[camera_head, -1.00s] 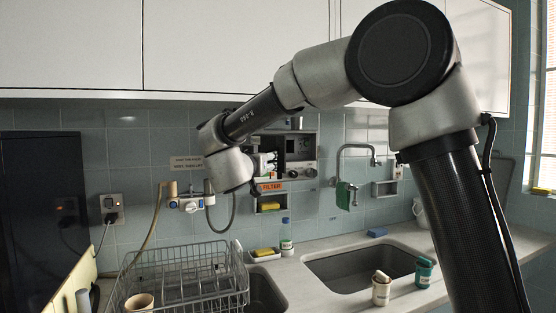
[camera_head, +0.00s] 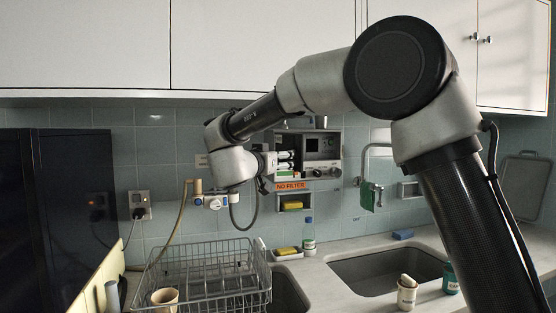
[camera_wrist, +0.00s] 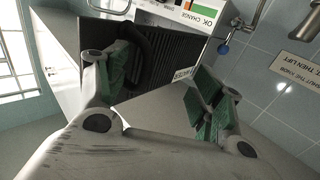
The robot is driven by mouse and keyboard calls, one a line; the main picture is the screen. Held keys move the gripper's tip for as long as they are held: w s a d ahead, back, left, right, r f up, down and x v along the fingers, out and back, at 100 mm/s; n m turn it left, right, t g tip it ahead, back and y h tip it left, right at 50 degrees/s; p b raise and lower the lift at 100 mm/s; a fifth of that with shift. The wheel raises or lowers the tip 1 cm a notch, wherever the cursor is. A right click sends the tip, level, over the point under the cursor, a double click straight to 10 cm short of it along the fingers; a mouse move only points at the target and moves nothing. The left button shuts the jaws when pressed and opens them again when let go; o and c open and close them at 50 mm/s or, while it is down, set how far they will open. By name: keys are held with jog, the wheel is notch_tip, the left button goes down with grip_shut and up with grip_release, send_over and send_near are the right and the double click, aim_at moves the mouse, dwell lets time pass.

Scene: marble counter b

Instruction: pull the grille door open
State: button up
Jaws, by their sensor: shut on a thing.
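The grille door (camera_wrist: 172,58) is a dark ribbed panel in the wrist view, with a black curved handle (camera_wrist: 143,45). It stands swung out from the wall unit (camera_head: 322,146). In the head view the door is mostly hidden behind my gripper (camera_head: 266,170), and the unit's left bay is uncovered, showing white and green cylinders (camera_head: 285,160). In the wrist view my gripper (camera_wrist: 162,75) has its green-padded fingers on either side of the handle area and is shut on the handle. The exact contact is partly hidden.
A "NO FILTER" label (camera_head: 291,186) and a yellow sponge niche (camera_head: 292,204) sit below the unit. A hose tap (camera_head: 212,202) is left of it. A dish rack (camera_head: 210,280), bottle (camera_head: 308,236) and sink (camera_head: 385,272) are below.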

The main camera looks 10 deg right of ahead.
jog(key=shift+a+r, duration=0.1)
jog(key=shift+r, duration=0.1)
jog(key=shift+s+a, duration=0.25)
jog(key=shift+s, duration=0.05)
jog(key=shift+c, duration=0.8)
jog(key=v, duration=1.1)
jog(key=shift+s+f, duration=0.15)
jog(key=shift+f, duration=0.1)
jog(key=shift+c, duration=1)
